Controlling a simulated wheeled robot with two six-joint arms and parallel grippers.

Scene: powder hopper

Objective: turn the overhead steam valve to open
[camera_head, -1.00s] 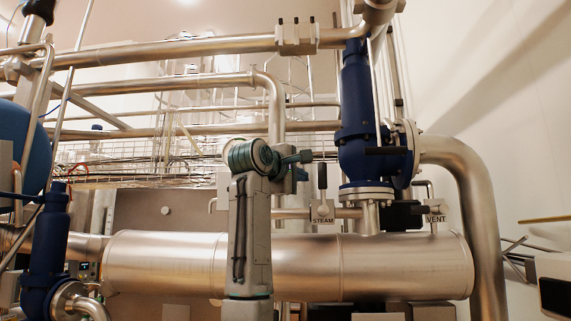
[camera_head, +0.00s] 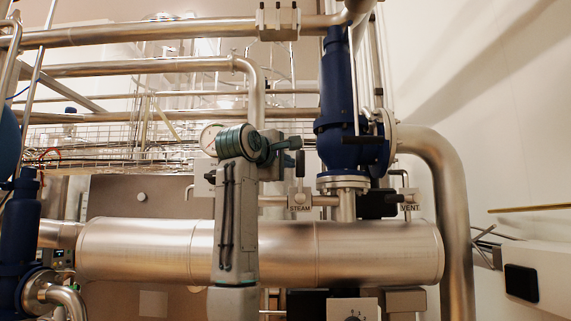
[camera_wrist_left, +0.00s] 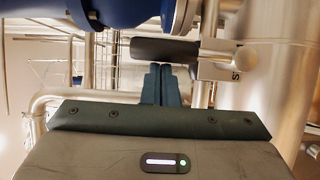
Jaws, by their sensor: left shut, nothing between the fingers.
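The steam valve has a black lever (camera_head: 300,164) that stands upright above a metal block with a STEAM label (camera_head: 299,202), on a thin pipe over the large drum. In the left wrist view the lever (camera_wrist_left: 165,50) lies across the picture, with its labelled block (camera_wrist_left: 218,66) at the right. My left gripper (camera_head: 297,143) is shut and empty at the lever's upper end in the head view. In the wrist view its closed fingers (camera_wrist_left: 162,70) point at the lever and overlap its lower edge; I cannot tell whether they touch. My right gripper is not in view.
A large blue valve (camera_head: 345,110) stands just right of the lever. A VENT label (camera_head: 410,207) is farther right. The steel drum (camera_head: 355,250) runs below, and pipes (camera_head: 150,33) cross above.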

